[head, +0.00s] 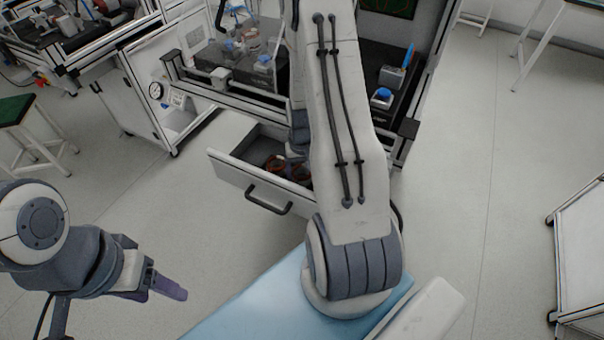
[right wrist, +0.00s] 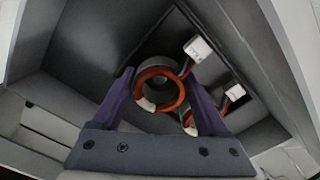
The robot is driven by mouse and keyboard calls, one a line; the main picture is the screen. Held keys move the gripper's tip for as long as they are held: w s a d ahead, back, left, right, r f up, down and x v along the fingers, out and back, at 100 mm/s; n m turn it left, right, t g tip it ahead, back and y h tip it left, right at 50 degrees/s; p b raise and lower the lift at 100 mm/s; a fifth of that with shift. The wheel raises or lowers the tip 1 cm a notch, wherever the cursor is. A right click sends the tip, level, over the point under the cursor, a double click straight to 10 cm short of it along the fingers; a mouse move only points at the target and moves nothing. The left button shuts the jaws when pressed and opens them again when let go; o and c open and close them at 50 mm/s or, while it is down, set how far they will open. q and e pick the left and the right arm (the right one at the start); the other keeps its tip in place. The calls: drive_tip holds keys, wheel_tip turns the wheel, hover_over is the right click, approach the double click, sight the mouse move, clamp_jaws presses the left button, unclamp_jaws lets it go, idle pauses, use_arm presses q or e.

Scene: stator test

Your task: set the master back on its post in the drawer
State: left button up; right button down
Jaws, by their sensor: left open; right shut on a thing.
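My right gripper (right wrist: 160,95) is inside the open drawer (head: 230,172), its purple fingers either side of a ring-shaped stator (right wrist: 148,74), which I take to be the master. It has orange copper windings, a grey core and wires to a white connector (right wrist: 198,48). The post is not visible, so I cannot tell whether the ring is around it. A second copper-wound stator (right wrist: 188,122) is partly hidden behind the right-hand finger. In the head view, copper parts (head: 276,163) show in the drawer; my arm hides the right fingertips. My left gripper (head: 166,287) is open and empty above the floor.
The drawer's grey walls stand close around the right gripper. Its front has a dark handle (head: 268,200). The bench above carries a blue-topped item (head: 381,95) and other fixtures. A green-topped stool (head: 18,110) is at the left; the floor around the left gripper is clear.

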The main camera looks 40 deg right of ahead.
drive_tip(key=shift+f, duration=0.2)
idle(0.3)
drive_tip(key=shift+c, duration=0.3)
unclamp_jaws()
drive_tip(key=shift+r+p, duration=2.2)
drive_tip(key=shift+r, duration=0.3)
drive_tip(key=shift+o, duration=0.3)
